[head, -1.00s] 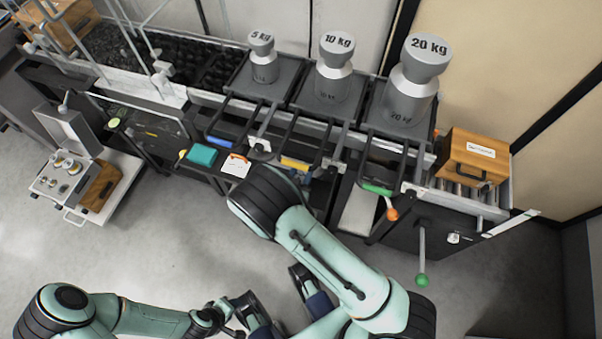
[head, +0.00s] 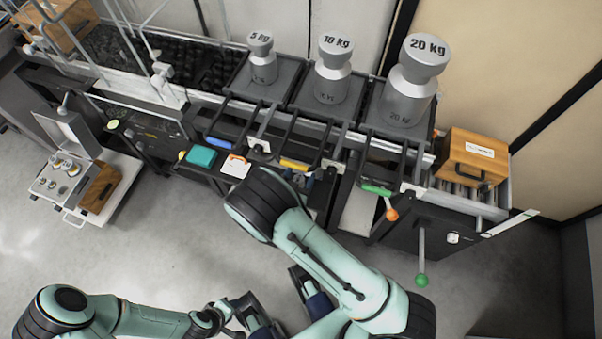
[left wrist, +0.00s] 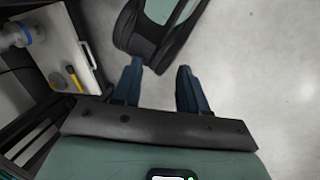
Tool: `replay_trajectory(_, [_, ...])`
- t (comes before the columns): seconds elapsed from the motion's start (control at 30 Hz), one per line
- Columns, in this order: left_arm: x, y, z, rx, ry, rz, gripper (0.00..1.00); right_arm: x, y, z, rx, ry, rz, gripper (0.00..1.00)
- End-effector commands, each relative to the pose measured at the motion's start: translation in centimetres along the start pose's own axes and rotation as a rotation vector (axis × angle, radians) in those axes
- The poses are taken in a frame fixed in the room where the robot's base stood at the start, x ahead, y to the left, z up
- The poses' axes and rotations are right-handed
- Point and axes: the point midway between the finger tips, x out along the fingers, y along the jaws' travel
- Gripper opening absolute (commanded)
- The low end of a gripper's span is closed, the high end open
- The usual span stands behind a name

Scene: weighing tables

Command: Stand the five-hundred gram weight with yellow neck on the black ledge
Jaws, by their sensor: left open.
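Several small metal weights (head: 60,178) stand in an open case (head: 96,216) at the left of the head view. They are too small there to tell which is the five-hundred gram one. A small yellow-necked object (left wrist: 75,78) shows on a white surface at the left of the left wrist view; I cannot read any mark on it. My left gripper (head: 271,285) is open and empty, low in the head view and away from the case. Its fingers (left wrist: 158,88) stand apart over bare floor in the left wrist view. I cannot tell which part is the black ledge. My right gripper is hidden.
Large 5 kg (head: 262,60), 10 kg (head: 333,75) and 20 kg (head: 410,90) weights stand on the weighing tables. A wooden box (head: 470,160) sits at the right end. My right arm crosses the middle and hides part of the table front. Floor at lower left is clear.

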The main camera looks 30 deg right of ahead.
Motion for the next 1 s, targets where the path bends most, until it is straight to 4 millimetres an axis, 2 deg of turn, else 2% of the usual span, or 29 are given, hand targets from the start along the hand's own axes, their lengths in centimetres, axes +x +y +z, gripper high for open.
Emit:
replay_trajectory(0.3, [-1.6, 0.6, 2.1, 0.006, -0.061, 0.003, 0.43, -7.0, -0.1, -0.1, -0.003, -0.001, -0.005, 0.65])
replay_trajectory(0.5, [-2.1, 0.7, 3.0, 0.007, -0.088, 0.004, 0.43, -9.8, 0.0, -0.1, -0.001, 0.000, -0.003, 0.65])
replay_trajectory(0.67, [-2.2, 0.8, 3.3, 0.008, -0.094, 0.004, 0.43, -10.7, 0.0, 0.0, -0.001, 0.001, -0.001, 0.65])
replay_trajectory(1.0, [-2.2, 0.8, 3.3, 0.008, -0.094, 0.004, 0.43, -10.7, 0.0, 0.0, -0.001, 0.000, -0.001, 0.65])
